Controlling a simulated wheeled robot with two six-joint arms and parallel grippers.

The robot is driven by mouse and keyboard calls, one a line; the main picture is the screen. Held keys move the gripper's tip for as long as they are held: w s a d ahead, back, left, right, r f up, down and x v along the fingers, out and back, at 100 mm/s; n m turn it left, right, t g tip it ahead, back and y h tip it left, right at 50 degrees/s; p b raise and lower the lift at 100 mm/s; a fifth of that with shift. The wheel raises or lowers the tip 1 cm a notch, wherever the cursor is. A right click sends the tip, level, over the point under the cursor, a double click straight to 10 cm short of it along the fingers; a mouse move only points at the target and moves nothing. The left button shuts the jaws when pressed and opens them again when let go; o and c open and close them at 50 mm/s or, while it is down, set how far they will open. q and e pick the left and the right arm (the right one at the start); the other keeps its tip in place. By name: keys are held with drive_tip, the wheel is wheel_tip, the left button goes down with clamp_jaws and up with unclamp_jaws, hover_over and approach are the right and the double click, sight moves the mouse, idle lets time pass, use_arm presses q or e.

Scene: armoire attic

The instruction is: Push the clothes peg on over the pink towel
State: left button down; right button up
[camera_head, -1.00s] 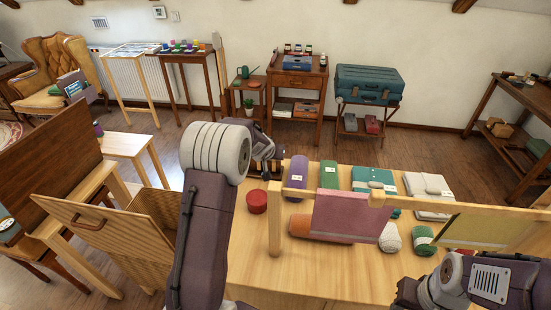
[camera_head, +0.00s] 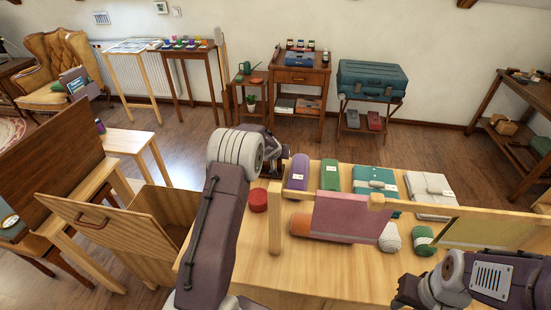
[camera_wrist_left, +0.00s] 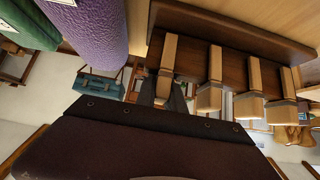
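The pink towel (camera_head: 350,217) hangs over a light wooden rail on the table. Several pale wooden clothes pegs (camera_wrist_left: 215,75) sit in a row along a dark wooden strip (camera_wrist_left: 230,35) in the left wrist view. My left gripper (camera_head: 278,166) is at the table's far left edge, by that strip, left of the towel and mostly hidden behind my own arm. In the left wrist view a dark finger part shows beside the leftmost peg (camera_wrist_left: 168,55); whether it grips it is unclear.
A yellow towel (camera_head: 480,228) hangs on the rail's right part. An orange roll (camera_head: 301,224) lies partly behind the pink towel.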

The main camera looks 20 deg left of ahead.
use_arm(q)
wheel_tip(320, 180, up, 10)
drive_tip(key=p, duration=0.9)
